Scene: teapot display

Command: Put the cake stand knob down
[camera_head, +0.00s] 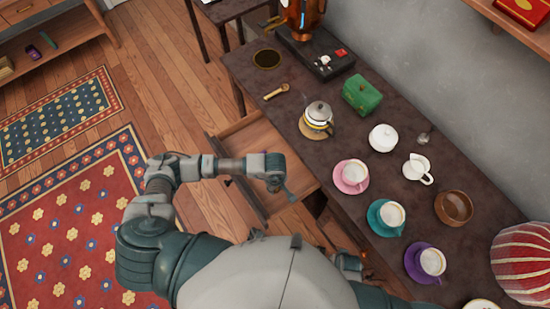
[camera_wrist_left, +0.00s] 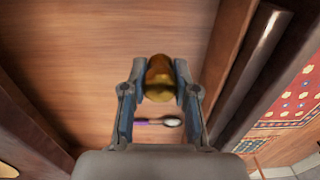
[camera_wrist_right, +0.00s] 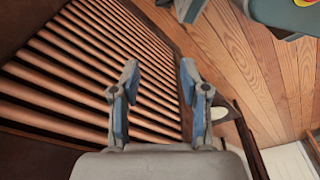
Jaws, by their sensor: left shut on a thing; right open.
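A golden-brown knob (camera_wrist_left: 159,80), the cake stand knob, is held between the fingertips of my left gripper (camera_wrist_left: 160,82) in the left wrist view. In the head view my left gripper (camera_head: 281,186) is over the open wooden drawer (camera_head: 262,146); the knob is too small to make out there. The drawer floor (camera_wrist_left: 110,35) lies below the knob, and I cannot tell how high the knob is above it. My right gripper (camera_wrist_right: 159,82) is open and empty in the right wrist view, beside a slatted wooden surface (camera_wrist_right: 85,75).
A spoon with a purple handle (camera_wrist_left: 158,122) lies in the drawer. The dark table (camera_head: 325,170) carries a teapot (camera_head: 318,116), a green box (camera_head: 362,95), a white sugar bowl (camera_head: 383,138), a creamer (camera_head: 418,168), several cups on saucers, and a brown bowl (camera_head: 453,207).

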